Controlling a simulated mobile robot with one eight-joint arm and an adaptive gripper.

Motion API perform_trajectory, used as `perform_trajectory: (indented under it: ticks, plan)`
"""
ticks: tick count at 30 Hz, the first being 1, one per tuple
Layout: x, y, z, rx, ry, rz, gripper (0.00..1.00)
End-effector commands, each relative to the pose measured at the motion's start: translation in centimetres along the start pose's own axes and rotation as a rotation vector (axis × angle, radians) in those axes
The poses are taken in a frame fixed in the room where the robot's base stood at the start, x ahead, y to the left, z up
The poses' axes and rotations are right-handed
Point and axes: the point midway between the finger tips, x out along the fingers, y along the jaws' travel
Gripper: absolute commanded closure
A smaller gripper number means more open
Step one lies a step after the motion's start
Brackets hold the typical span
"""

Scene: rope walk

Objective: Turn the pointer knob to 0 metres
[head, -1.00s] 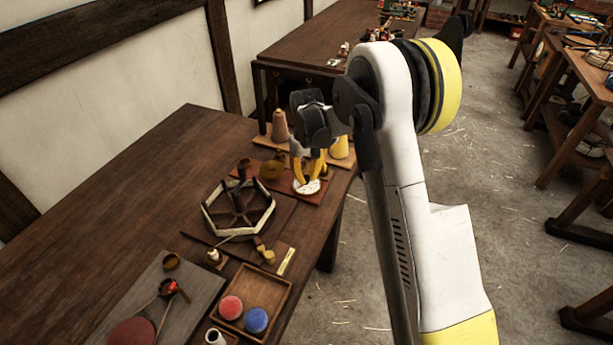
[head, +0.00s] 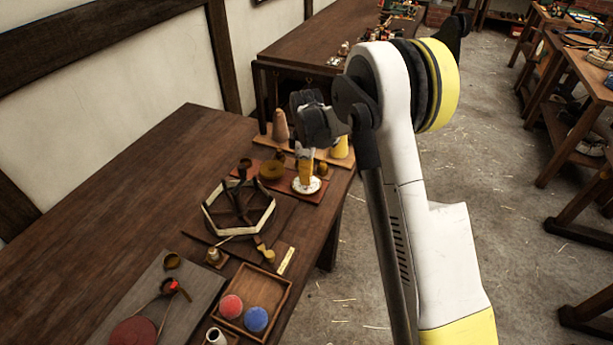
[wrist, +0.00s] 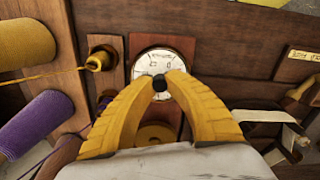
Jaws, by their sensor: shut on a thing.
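The pointer knob (wrist: 159,83) is a small black knob in the middle of a round white dial (wrist: 152,66) with dark markings, set on a reddish-brown board. The dial also shows in the head view (head: 306,186) near the table's right edge. My gripper (wrist: 160,84) has its yellow fingers closed around the knob from both sides. In the head view my gripper (head: 305,178) points down onto the dial. The fingers and knob cover part of the dial's face. Its markings are too small to read surely, and I cannot tell where the pointer points.
A hexagonal wooden reel (head: 238,208) stands left of the dial board in the head view. A wooden tray (head: 268,285) with a red and a blue ball is nearer. Yellow (wrist: 25,45) and purple (wrist: 45,120) spools lie left in the wrist view. The table's left part is clear.

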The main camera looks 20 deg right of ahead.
Motion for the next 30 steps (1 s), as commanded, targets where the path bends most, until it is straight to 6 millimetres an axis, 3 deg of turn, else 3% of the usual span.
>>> perform_trajectory:
  ticks: [15,30]
  plan:
    - [-0.02,0.03,-0.01,-0.405,0.000,0.001,1.00]
    - [-0.01,0.03,0.00,-0.532,0.000,0.001,1.00]
